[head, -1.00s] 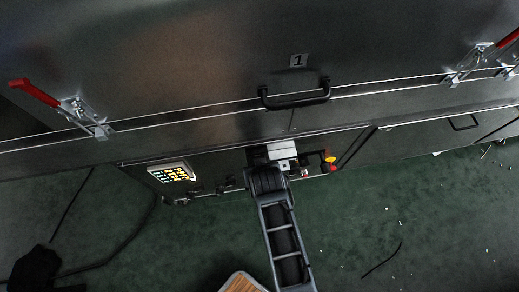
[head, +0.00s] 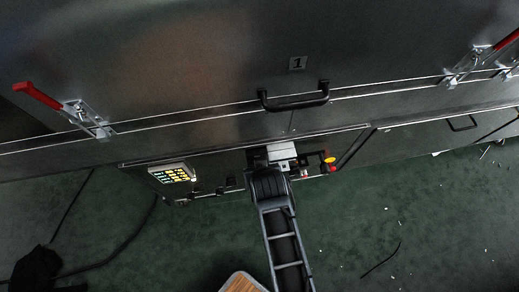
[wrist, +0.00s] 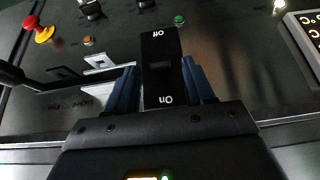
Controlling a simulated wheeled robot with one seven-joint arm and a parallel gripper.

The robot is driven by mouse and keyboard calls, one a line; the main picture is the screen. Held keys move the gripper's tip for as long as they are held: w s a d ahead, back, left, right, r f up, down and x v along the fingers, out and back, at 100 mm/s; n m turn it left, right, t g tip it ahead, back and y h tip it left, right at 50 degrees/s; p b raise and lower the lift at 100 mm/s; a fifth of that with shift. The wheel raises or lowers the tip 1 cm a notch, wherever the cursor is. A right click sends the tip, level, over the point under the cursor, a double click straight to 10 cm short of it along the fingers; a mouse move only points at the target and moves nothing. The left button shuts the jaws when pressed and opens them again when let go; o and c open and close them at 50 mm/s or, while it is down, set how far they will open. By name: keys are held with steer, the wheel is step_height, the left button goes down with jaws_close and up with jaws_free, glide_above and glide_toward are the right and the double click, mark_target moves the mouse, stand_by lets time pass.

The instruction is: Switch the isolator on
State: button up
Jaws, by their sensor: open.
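In the wrist view a black rocker-like block marked "Off" and "On" (wrist: 161,65) stands on the dark panel, its lettering upside down. I take it for the isolator. My gripper (wrist: 163,88) is open, with one blue finger on each side of the block's near end. I cannot tell whether either finger touches it. In the head view my arm reaches the low control panel (head: 218,172), and my arm hides the block there.
A red-and-yellow stop button (wrist: 39,29), dark knobs (wrist: 91,10), an orange button (wrist: 88,41) and a green button (wrist: 179,20) surround it. A lit keypad (head: 172,173) is to the left. The dryer handle (head: 295,98) juts out above.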

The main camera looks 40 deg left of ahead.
steer(key=shift+p+v, duration=0.45)
steer(key=shift+v, duration=2.25)
steer(key=shift+d, duration=0.1)
